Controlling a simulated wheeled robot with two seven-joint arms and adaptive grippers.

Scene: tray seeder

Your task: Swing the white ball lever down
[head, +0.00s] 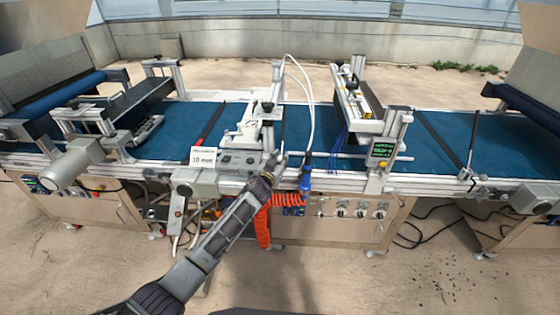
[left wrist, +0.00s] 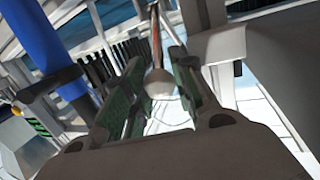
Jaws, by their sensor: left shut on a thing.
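In the head view my left gripper (head: 276,164) is at the front edge of the seeder's blue conveyor, just right of the grey drive housing (head: 236,162). In the left wrist view the white ball (left wrist: 160,85) of the lever sits between the two green-padded fingers of my left gripper (left wrist: 158,72). A thin rod runs up from the ball. The gripper is shut on the ball lever. In the head view the gripper hides most of the ball. My right gripper is not in view.
A blue connector (head: 305,180) with white hoses stands close right of the gripper, and an orange coiled hose (head: 263,228) hangs below. A white label plate (head: 203,156) is to the left. A control box with a green display (head: 382,150) stands farther right.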

